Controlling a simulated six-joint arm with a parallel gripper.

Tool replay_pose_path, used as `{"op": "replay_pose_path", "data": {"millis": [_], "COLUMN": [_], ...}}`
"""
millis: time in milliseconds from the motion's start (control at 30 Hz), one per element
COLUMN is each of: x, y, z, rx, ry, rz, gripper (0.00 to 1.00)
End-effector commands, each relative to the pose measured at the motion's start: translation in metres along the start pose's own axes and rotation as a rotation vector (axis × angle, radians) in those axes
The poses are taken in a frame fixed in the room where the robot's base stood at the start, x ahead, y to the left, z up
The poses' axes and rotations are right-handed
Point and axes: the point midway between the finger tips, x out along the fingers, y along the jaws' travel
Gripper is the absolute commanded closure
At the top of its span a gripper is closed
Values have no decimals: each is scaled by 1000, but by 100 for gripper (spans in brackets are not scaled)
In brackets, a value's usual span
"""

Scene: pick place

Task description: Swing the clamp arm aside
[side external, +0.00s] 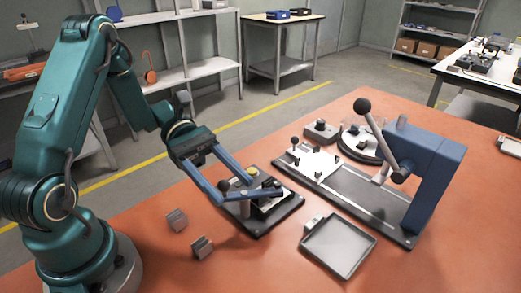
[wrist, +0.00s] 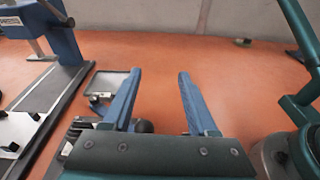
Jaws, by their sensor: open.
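A clamp fixture on a black base plate (side external: 283,215) stands on the orange table in the side view. A dark bar (side external: 262,193), which looks like the clamp arm, lies across its top, and a dark ball knob (side external: 224,185) rises at its left. My gripper (side external: 237,189) is over the fixture, with its two long blue fingers spread apart and nothing clearly held. In the wrist view my gripper (wrist: 159,72) is also open, and a black ribbed part (wrist: 144,127) shows low beside the left finger. The fingers hide part of the fixture; I cannot tell whether they touch it.
A blue press frame (side external: 428,170) with a ball-ended lever stands on a long dark base at the right. A shallow grey tray (side external: 340,270) lies in front of it. Two small grey blocks, one at the left (side external: 177,220) and one nearer (side external: 202,247), sit near my base.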

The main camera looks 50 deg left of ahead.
Motion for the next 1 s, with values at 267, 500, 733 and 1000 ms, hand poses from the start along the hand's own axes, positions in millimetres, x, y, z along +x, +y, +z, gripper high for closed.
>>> {"op": "replay_pose_path", "data": {"millis": [267, 500, 733, 1000], "x": [14, 23, 28, 29], "y": [-17, -34, -51, -69], "z": [20, 31, 37, 40], "rx": [166, 312, 460, 641], "ry": [144, 271, 396, 549], "rz": [-133, -242, -342, -447], "gripper": [41, 41, 41, 41]}}
